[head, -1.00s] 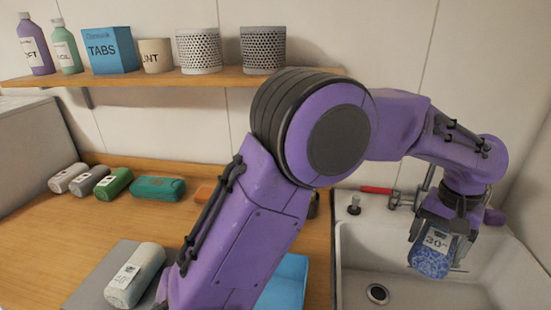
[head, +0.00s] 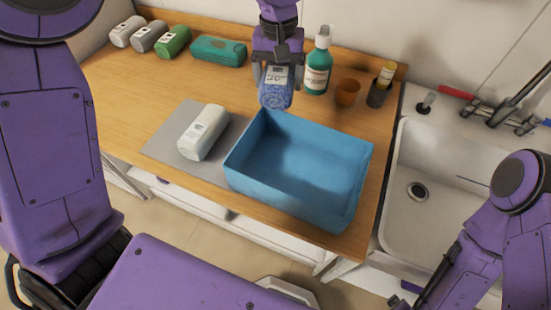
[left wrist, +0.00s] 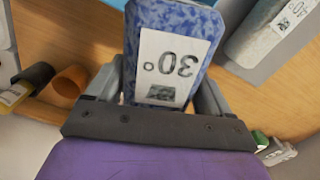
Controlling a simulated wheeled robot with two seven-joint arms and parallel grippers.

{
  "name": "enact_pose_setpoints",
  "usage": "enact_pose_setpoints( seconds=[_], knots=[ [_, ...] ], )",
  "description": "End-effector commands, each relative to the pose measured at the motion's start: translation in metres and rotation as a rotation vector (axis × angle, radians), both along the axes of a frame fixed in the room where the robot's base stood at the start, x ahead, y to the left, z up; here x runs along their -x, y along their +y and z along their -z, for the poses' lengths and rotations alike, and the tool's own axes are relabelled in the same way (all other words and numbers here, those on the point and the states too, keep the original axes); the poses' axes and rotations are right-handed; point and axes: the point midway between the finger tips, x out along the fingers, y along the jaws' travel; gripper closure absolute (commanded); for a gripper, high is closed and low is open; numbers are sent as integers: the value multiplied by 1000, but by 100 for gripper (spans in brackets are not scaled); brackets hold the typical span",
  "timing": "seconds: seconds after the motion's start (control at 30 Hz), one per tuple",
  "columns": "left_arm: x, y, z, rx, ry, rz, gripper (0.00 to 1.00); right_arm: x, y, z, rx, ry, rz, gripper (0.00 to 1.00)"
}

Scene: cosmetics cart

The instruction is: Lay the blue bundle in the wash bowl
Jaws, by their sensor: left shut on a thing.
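The blue bundle (head: 275,97), mottled blue with a white label reading 30°, is held upright in my left gripper (head: 276,80). It hangs just behind the far left corner of the wash bowl, apparently above the counter. The wash bowl (head: 349,197) is a light blue rectangular tub, empty, on the front of the counter. In the left wrist view the blue bundle (left wrist: 186,20) sits between the two fingers of my left gripper (left wrist: 160,90), label facing the camera. My right arm shows at lower right in the head view, but its gripper does not.
A pale bundle (head: 204,132) lies on a grey mat (head: 162,148) left of the bowl. A green pump bottle (head: 317,66), orange cup (head: 347,92) and dark cup (head: 378,95) stand behind. Rolled bundles and a green case (head: 219,50) line the back. A sink (head: 450,150) is right.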

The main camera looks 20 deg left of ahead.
Motion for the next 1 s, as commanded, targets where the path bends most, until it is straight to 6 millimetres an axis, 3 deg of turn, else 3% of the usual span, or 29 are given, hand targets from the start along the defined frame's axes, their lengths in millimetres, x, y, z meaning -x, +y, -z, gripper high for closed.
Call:
enact_pose_setpoints(
  seconds=[0.03,0.2,0.3,0.4,0.47,0.8,1.0],
  knots=[
    [14,-11,-21,6,2,33,43,0,0,-23,0,0,0,0],
    [74,-49,-47,9,2,181,43,0,0,-64,0,-1,1,0],
    [105,-64,-56,2,-4,261,43,0,0,-79,0,-1,1,0],
    [123,-70,-53,-6,-9,306,43,0,0,-84,0,-1,1,0],
    [126,-71,-43,-7,-8,314,43,0,0,-82,0,-1,1,0],
    [127,-71,58,-8,-5,316,43,-1,0,-80,0,-1,1,0],
    [126,-71,88,-7,-9,314,43,0,0,-80,0,-1,1,0]
  ],
)
